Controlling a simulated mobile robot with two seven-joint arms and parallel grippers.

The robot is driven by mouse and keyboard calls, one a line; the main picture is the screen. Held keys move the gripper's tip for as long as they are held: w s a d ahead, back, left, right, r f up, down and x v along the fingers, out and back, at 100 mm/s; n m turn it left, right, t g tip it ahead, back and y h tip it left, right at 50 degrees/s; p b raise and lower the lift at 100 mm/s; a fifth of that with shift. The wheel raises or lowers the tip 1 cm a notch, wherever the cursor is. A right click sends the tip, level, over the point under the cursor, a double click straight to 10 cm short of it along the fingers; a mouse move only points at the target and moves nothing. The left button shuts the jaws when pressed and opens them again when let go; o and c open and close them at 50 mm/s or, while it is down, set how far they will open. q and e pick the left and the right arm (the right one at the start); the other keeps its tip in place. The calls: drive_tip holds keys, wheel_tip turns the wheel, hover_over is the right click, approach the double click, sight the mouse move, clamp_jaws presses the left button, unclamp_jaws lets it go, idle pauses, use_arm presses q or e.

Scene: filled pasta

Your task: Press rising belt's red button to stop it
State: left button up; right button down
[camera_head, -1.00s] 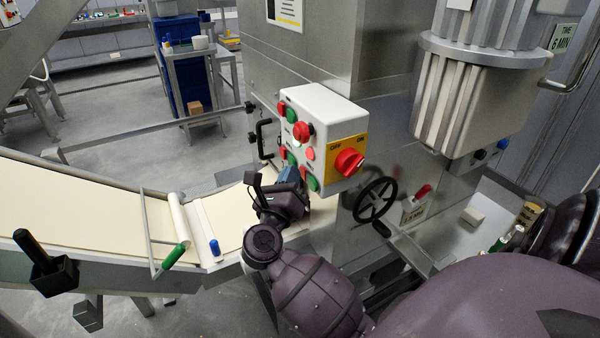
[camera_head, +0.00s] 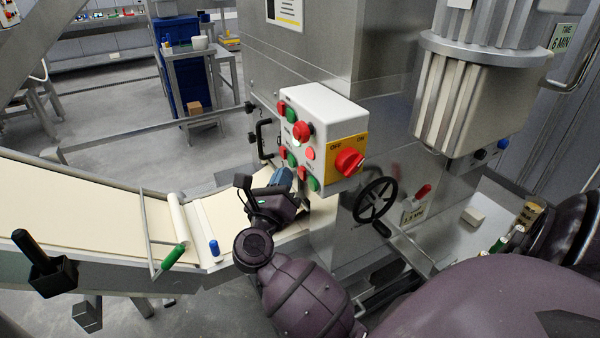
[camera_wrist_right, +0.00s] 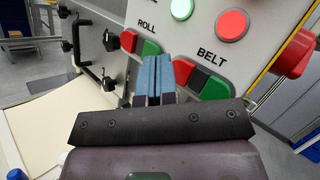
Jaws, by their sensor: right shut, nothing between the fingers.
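The control box (camera_head: 322,108) is white with a yellow side panel and carries red and green buttons. The same red button shows in the head view (camera_head: 302,172), low on the box. My right gripper (camera_head: 285,175) is shut and empty in front of the box's lower part. In the right wrist view its blue fingertips (camera_wrist_right: 155,62) appear just left of the BELT red button, below the ROLL buttons. I cannot tell whether they touch anything. My left gripper is out of view.
A red rotary switch (camera_head: 349,161) sticks out of the yellow panel. A black handwheel (camera_head: 375,200) stands to the right of my right gripper. The pale conveyor belt (camera_head: 90,198) runs off to the left. A green lamp and a red lamp glow on the box.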

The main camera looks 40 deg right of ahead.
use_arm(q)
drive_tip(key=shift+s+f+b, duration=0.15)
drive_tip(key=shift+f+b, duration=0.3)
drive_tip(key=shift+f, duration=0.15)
use_arm(e)
drive_tip(key=shift+w+a, duration=0.2)
drive_tip(key=shift+a, duration=0.6)
drive_tip(key=shift+w+a, duration=0.15)
drive_tip(key=shift+a, duration=0.65)
drive_tip(key=shift+w+a, duration=0.2)
drive_tip(key=shift+a, duration=0.6)
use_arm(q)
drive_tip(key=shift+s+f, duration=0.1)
